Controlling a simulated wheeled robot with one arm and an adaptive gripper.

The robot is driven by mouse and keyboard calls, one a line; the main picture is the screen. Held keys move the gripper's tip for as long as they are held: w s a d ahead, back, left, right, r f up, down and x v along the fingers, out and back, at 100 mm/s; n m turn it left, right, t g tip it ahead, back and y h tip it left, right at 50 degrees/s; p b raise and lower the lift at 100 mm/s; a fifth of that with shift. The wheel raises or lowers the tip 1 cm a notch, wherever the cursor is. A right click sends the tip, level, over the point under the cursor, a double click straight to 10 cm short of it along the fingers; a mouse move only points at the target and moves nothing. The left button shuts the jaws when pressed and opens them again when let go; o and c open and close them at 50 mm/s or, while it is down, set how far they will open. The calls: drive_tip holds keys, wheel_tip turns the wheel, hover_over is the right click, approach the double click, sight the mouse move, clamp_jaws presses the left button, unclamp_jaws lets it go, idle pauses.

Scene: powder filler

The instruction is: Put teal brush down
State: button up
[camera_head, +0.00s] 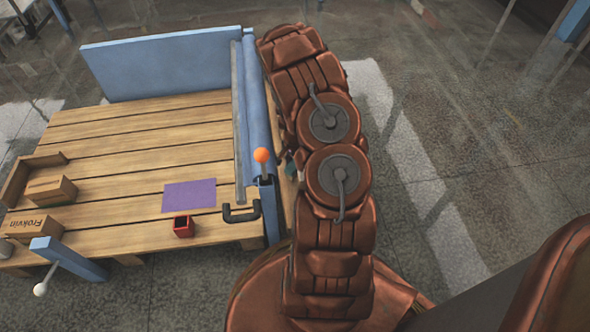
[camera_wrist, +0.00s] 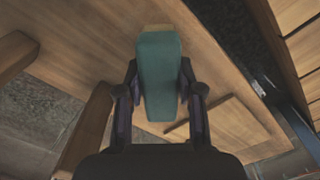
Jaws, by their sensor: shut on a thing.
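The teal brush (camera_wrist: 160,85) is in the wrist view, between the two fingers of my gripper (camera_wrist: 159,92). The fingers press on it from both sides, so my gripper is shut on it. A pale tan edge shows at the brush's far end. A wooden surface lies behind the brush in that view; I cannot tell whether the brush touches it.
A slatted wooden table (camera_head: 120,180) with blue rails fills the left. On it are a purple mat (camera_head: 189,196), a red cup (camera_head: 183,227), and wooden boxes (camera_head: 36,225). An orange-knobbed lever (camera_head: 261,156) and a black handle (camera_head: 241,213) stand by its right edge.

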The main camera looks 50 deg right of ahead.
drive_tip(key=shift+f, duration=1.2)
drive_tip(key=o, duration=1)
drive_tip(key=shift+f, duration=0.1)
wheel_tip(320, 180, up, 12)
drive_tip(key=p, duration=0.3)
drive_tip(key=shift+p, duration=0.3)
drive_tip(key=shift+r, duration=0.2)
